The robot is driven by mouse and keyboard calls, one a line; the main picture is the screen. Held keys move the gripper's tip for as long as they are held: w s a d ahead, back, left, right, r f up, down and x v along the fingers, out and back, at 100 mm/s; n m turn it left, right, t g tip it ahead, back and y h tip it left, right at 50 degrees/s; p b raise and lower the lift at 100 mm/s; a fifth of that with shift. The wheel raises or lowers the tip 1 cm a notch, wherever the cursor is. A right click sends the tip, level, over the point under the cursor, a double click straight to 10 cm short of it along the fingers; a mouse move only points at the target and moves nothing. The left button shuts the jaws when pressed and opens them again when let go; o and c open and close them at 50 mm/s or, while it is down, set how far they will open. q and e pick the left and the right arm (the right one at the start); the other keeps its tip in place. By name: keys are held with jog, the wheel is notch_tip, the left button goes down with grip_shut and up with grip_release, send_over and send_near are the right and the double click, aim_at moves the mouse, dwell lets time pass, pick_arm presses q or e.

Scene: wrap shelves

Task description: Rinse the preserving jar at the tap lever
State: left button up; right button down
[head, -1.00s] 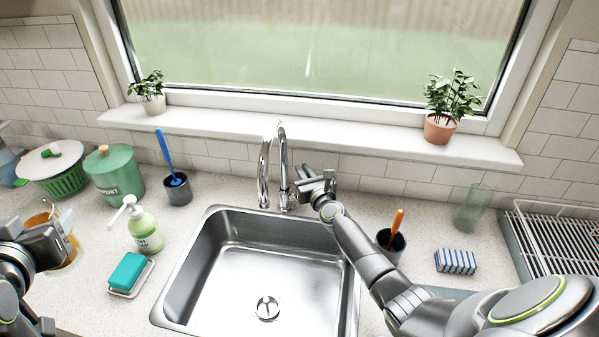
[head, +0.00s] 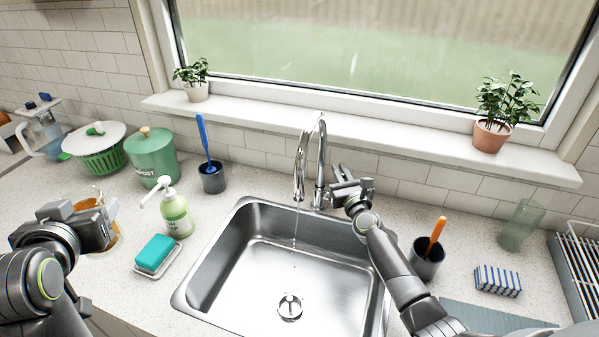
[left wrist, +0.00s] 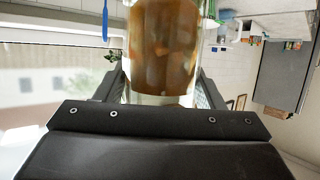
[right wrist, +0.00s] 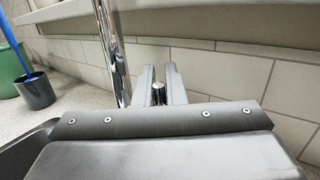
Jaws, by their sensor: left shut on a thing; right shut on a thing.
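The preserving jar (left wrist: 165,45) is clear glass with brown contents. My left gripper (head: 108,222) is shut around it, left of the sink; in the head view the gripper partly hides the jar. The chrome tap (head: 320,165) stands behind the sink, its spout curving to the left. A thin stream of water falls from the spout into the steel sink (head: 255,270). My right gripper (head: 342,182) is at the right side of the tap, shut on the small tap lever (right wrist: 158,94), which shows between its fingers in the right wrist view.
A soap bottle (head: 175,212) and a teal sponge (head: 155,252) on a dish stand between the jar and the sink. A dark cup with a blue brush (head: 205,145) is behind. A cup with an orange-handled brush (head: 436,235) is right of the sink. The basin is empty.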

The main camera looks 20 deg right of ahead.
jog(key=c, duration=1.5)
grip_release()
pick_arm(q)
jog(key=shift+r, duration=0.1)
pick_arm(e)
jog(key=shift+s, duration=0.1)
pick_arm(q)
jog(key=shift+r, duration=0.1)
pick_arm(e)
jog(key=shift+s+f, duration=0.1)
jog(key=shift+s, duration=0.15)
pick_arm(q)
jog(key=shift+r+p, duration=0.55)
jog(key=shift+p, duration=0.15)
pick_arm(e)
jog(key=s+f, duration=0.1)
jog(key=s, duration=1)
jog(key=shift+a, duration=0.35)
jog(key=shift+s+f, duration=0.1)
jog(key=shift+f, duration=0.05)
